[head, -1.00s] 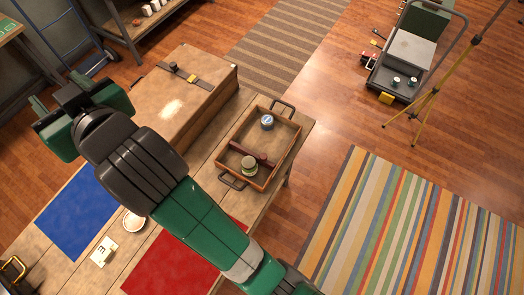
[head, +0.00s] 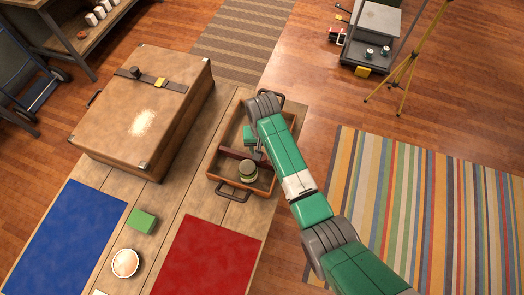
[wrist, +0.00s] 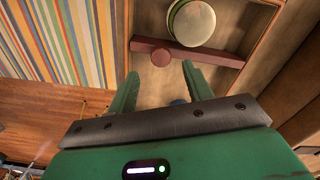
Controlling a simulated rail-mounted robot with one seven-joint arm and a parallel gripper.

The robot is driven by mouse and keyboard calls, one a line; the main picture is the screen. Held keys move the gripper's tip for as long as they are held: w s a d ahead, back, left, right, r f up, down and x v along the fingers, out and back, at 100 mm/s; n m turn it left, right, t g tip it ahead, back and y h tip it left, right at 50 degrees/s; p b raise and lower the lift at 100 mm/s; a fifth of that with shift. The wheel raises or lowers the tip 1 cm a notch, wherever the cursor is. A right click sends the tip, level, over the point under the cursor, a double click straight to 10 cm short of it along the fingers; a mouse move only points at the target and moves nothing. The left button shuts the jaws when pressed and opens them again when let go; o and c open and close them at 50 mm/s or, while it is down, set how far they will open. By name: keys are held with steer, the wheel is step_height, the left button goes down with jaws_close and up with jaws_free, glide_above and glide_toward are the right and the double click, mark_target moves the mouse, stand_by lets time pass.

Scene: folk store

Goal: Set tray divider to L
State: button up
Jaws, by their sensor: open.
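The wooden tray (head: 222,184) sits on the table near its right edge, with dark handles at both ends. Its dark red divider (head: 231,152) runs crosswise; the divider also shows in the wrist view (wrist: 205,57) with a round knob (wrist: 161,57) on it. I see no L mark. My arm hides the tray's far part in the head view.
A large brown case (head: 145,105) stands left of the tray. A green block (head: 142,220), a white bowl (head: 125,263), a blue mat (head: 65,237) and a red mat (head: 205,255) lie nearer on the table. Floor and striped rug (head: 405,215) are to the right.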

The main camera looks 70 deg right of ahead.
mark_target(248, 157)
step_height(248, 157, down, 5)
steer(key=shift+f+b, duration=0.2)
steer(key=shift+b, duration=0.2)
